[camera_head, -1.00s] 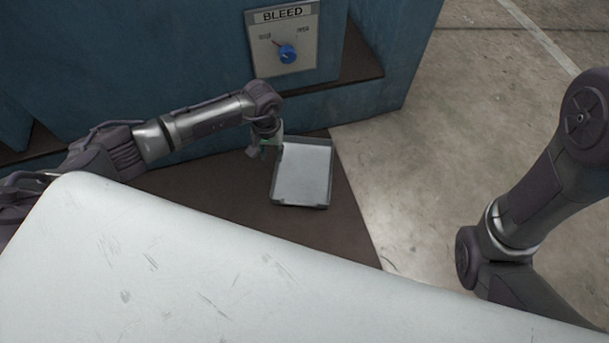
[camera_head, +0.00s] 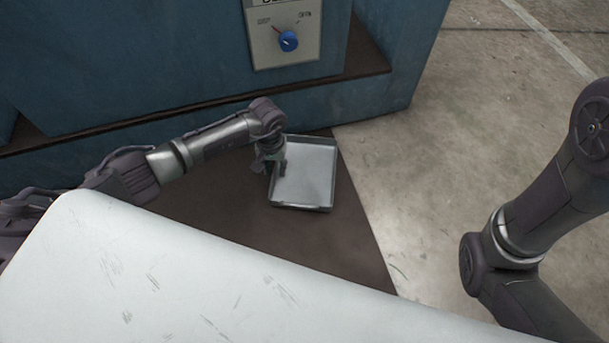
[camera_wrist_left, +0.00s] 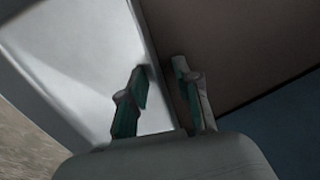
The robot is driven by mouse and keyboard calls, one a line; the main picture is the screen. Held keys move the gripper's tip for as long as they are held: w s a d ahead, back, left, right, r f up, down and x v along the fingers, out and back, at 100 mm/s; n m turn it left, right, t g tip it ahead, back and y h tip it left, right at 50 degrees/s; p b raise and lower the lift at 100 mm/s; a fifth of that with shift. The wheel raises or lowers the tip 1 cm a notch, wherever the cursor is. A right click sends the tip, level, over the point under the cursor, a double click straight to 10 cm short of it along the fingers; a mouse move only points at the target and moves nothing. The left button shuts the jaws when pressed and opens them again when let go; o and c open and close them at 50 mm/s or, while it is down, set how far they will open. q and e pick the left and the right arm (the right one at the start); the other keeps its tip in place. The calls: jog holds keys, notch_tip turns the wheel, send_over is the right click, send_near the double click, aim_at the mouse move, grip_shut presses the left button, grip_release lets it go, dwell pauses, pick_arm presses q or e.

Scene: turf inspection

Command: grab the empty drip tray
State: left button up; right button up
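The drip tray (camera_head: 309,175) is a shallow grey rectangular tray with a pale, bare inside, lying on a dark brown mat or ledge. My left gripper (camera_head: 271,166) is at the tray's left wall. In the left wrist view, its two green-padded fingers (camera_wrist_left: 163,88) are apart, one over the inside of the tray (camera_wrist_left: 85,50) and one outside it, with the tray's wall between them. A gap shows on the outer side, so the grip is not closed. My right gripper is not in view; only my right arm shows.
A blue cabinet (camera_head: 180,60) stands behind the tray, with a panel bearing a blue knob (camera_head: 288,41). The dark mat (camera_head: 330,235) surrounds the tray's left and front. Bare concrete floor (camera_head: 430,170) lies to the right.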

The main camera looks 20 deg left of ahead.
pick_arm(q)
grip_shut()
jog(key=shift+r, duration=0.15)
